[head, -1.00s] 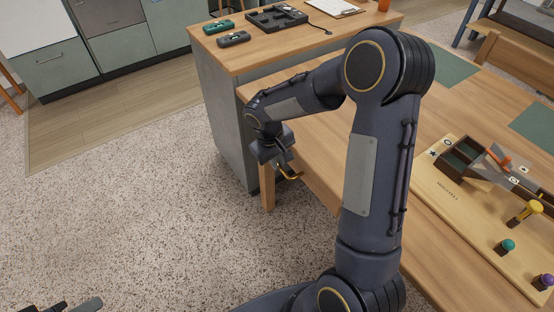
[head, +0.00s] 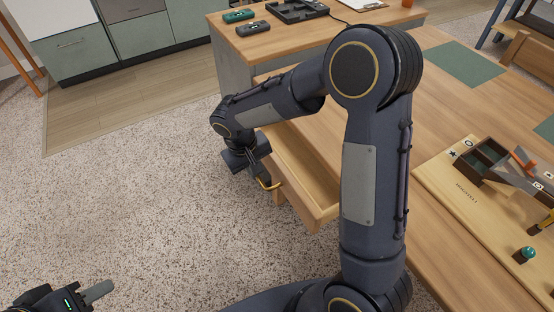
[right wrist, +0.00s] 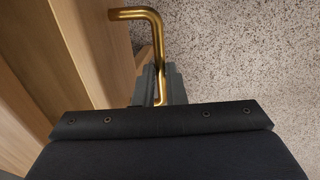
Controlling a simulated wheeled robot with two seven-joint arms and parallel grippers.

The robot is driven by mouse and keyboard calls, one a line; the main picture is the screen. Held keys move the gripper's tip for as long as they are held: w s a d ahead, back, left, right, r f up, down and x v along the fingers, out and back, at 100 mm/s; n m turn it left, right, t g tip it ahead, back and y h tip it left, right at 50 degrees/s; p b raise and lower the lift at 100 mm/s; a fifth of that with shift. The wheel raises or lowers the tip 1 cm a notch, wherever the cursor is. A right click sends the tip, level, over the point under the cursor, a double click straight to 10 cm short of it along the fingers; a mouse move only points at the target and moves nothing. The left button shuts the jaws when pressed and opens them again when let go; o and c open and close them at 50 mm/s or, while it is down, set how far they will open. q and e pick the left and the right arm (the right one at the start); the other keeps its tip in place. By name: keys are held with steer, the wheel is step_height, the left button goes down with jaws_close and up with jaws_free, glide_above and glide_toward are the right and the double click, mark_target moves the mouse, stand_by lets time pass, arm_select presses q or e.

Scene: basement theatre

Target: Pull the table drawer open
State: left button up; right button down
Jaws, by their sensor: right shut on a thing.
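The wooden drawer (head: 299,165) stands partly out from the side of the wooden table (head: 436,118), and its inside shows in the head view. The part of it I can see is bare. Its front carries a bent brass handle (head: 269,186), which also shows in the right wrist view (right wrist: 152,28). My right gripper (head: 261,174) is shut on this handle; in the right wrist view its dark fingers (right wrist: 157,88) close around one leg of the bar. My left gripper (head: 92,294) is far from the drawer at the lower left, and I cannot make out its finger gap.
A wooden-topped cabinet (head: 290,42) with a black tray (head: 297,10) and two handheld devices stands behind the table. The speckled floor (head: 140,190) left of the drawer is clear.

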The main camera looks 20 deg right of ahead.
steer(key=s+a, duration=0.1)
steer(key=a, duration=1.4)
steer(key=shift+a, duration=0.15)
steer(key=c, duration=1.5)
jaws_free()
steer(key=shift+s, duration=0.1)
steer(key=r, duration=0.2)
steer(key=a+r+p, duration=0.1)
steer(key=r, duration=0.4)
steer(key=shift+a+r+p, duration=0.2)
steer(key=shift+r+p, duration=0.1)
steer(key=shift+r, duration=0.05)
